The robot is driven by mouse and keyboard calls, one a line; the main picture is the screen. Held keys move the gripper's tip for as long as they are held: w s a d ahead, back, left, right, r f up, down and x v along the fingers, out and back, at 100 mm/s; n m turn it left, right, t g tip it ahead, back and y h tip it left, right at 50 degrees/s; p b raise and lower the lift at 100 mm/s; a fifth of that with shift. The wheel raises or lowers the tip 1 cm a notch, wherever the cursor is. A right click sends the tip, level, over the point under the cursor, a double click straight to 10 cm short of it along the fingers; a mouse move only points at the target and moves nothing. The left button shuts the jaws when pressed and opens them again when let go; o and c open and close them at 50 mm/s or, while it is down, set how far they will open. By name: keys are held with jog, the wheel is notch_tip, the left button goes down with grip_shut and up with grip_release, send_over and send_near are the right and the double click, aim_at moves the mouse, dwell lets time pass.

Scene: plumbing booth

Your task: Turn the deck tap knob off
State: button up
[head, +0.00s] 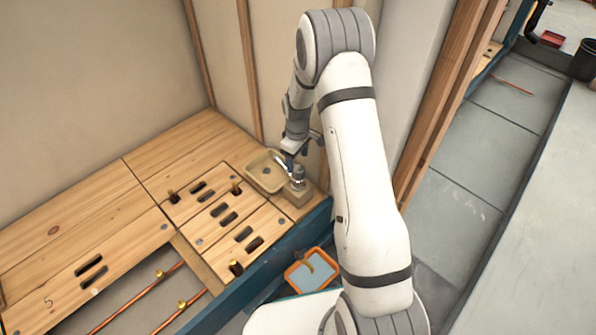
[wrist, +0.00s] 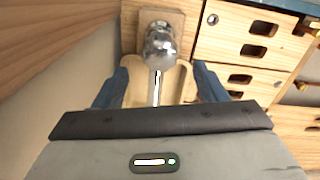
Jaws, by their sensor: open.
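The chrome deck tap (wrist: 160,45) stands on a small wooden block (wrist: 178,20) in the wrist view. Its round top faces my camera and its spout points down the picture over a beige basin (wrist: 140,92). In the head view the tap (head: 297,180) is small, beside the basin (head: 262,172), and partly hidden by my gripper (head: 291,158). In the wrist view my gripper (wrist: 160,84) is open, with one blue finger on each side of the spout. The fingers look apart from the tap. The knob's setting cannot be told.
A wooden deck (head: 120,205) with dark slots and brass stubs lies left of the basin. Copper pipes (head: 150,295) run in an opening below. An orange tray (head: 312,268) lies in front. A wall (head: 285,80) stands close behind the tap.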

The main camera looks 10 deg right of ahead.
aim_at(298, 167)
notch_tip(298, 167, down, 5)
jog(key=shift+f+b, duration=0.2)
jog(key=shift+b, duration=0.7)
jog(key=shift+c, duration=0.6)
jog(key=c, duration=0.9)
